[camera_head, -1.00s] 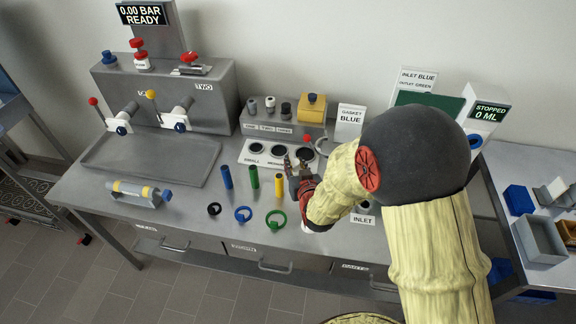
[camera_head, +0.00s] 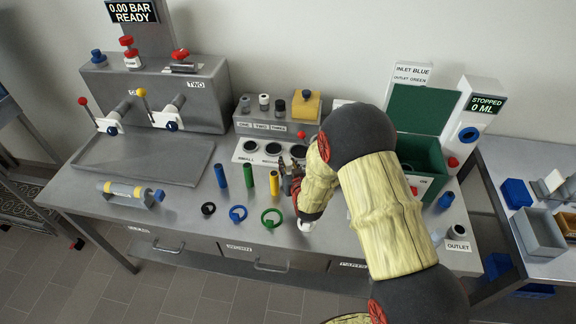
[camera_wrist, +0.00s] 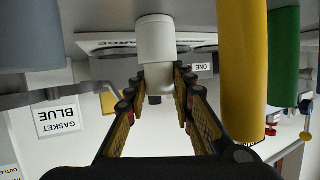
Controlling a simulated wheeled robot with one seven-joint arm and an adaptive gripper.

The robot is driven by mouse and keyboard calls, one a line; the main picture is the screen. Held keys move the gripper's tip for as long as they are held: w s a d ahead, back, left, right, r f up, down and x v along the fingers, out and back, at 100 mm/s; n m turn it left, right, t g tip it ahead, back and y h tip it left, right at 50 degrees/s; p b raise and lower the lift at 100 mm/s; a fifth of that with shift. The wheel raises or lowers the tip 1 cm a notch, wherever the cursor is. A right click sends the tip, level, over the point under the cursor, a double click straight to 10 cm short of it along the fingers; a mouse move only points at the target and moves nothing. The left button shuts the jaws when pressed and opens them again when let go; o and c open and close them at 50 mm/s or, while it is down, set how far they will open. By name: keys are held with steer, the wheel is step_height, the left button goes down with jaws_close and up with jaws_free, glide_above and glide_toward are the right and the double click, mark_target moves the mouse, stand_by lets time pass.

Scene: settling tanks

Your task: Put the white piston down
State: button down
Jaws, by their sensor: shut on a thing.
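The white piston (camera_wrist: 156,42) is a short pale cylinder with a narrower stem, upright in the wrist view. My gripper (camera_wrist: 160,88) is shut on its stem. In the head view my gripper (camera_head: 289,178) is over the bench, just right of the yellow cylinder (camera_head: 274,183) and in front of the white plate (camera_head: 240,154) with round holes. The piston is mostly hidden by my arm there. I cannot tell whether it touches anything below.
Blue (camera_head: 220,176) and green (camera_head: 248,175) cylinders stand left of the yellow one. Black (camera_head: 208,209), blue (camera_head: 238,213) and green (camera_head: 271,218) rings lie in front. The grey tray (camera_head: 143,160) is empty. A green bin (camera_head: 424,152) stands behind my arm.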

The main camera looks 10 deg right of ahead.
steer(key=shift+r, duration=0.15)
steer(key=c, duration=2)
jaws_free()
steer(key=shift+f, duration=0.2)
steer(key=shift+o, duration=1)
steer(key=shift+r, duration=0.1)
